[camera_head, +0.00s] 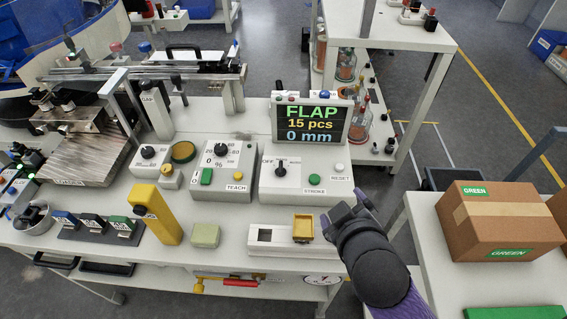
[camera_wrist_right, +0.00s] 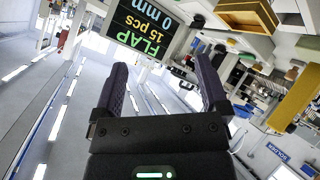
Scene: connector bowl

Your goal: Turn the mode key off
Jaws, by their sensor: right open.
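The mode key looks to be the black rotary switch (camera_head: 281,167) on the white box (camera_head: 300,188) below the screen in the head view. "OFF" is printed to its upper left. The handle looks roughly upright, but its exact angle is too small to tell. My right gripper (camera_head: 348,207) is to the right of and nearer than that box, apart from the switch. In the right wrist view my right gripper (camera_wrist_right: 162,72) is open, with nothing between its fingers. The switch cannot be made out there. My left gripper is not in view.
The screen (camera_head: 310,122) reads FLAP, 15 pcs, 0 mm. The box also carries a green STROKE button (camera_head: 314,179) and a pale RESET button (camera_head: 339,168). A yellow block (camera_head: 303,228) sits on a white rail left of my gripper. A cardboard box (camera_head: 497,222) stands at right.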

